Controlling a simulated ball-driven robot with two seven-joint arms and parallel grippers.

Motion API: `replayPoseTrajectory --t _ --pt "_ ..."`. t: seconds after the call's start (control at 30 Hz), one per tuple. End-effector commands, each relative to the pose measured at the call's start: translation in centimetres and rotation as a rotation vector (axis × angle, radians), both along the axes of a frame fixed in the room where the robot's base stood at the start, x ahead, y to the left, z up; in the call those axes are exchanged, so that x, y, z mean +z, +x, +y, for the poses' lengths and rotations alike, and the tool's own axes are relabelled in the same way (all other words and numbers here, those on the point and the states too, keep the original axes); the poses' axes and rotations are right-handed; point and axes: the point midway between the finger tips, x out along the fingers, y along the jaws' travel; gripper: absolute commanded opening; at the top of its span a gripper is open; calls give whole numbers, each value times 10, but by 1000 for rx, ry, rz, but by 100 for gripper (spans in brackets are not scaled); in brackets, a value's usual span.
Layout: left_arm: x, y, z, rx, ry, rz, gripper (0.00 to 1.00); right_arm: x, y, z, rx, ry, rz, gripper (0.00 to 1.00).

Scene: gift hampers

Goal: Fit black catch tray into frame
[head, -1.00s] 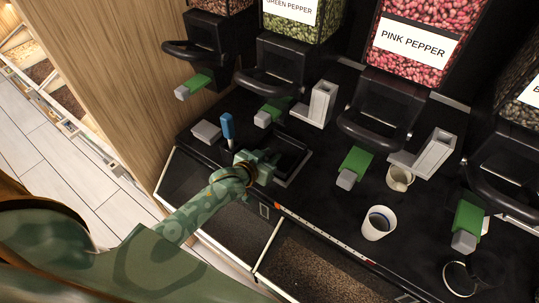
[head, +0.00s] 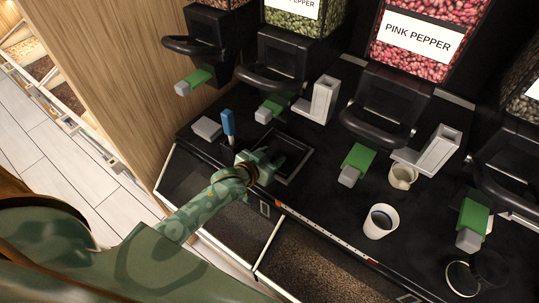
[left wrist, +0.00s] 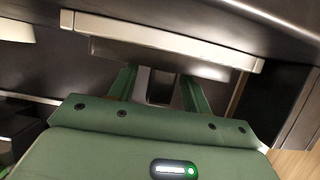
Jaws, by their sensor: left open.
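A grey-rimmed square frame (head: 303,167) lies on the black counter below the green pepper dispenser. Dark material inside it looks like the black catch tray (head: 291,153); black on black, I cannot tell how it is seated. My left gripper (head: 272,158) is at the near left side of the frame, partly covering it. In the left wrist view the gripper's two green fingers (left wrist: 160,80) are apart, pointing under a pale rim bar (left wrist: 165,42), with a dark part between them. Whether they touch it is unclear. My right gripper is not in view.
A blue-handled tool (head: 228,124) stands left of the frame, near a grey block (head: 207,128). A white cup (head: 380,221) and a beige cup (head: 402,176) stand to the right. Bins lie below the front edge.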

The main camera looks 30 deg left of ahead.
Motion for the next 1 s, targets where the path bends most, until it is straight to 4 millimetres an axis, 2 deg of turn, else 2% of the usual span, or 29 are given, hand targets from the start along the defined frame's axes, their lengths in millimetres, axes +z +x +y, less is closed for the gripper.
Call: replayPoseTrajectory --t 0.13,0.23,0.5,0.7,0.83,1.0 --pt "3 -8 1 0 0 2 49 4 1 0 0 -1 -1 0" --pt "11 -23 4 1 1 2 49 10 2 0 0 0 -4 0" --pt "40 -91 12 -1 0 2 49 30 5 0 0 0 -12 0" --pt "55 -130 18 0 1 1 49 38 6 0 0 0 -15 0" --pt "60 -144 20 0 0 0 49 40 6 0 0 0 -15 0" --pt "63 -150 21 0 0 -1 49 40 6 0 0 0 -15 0"
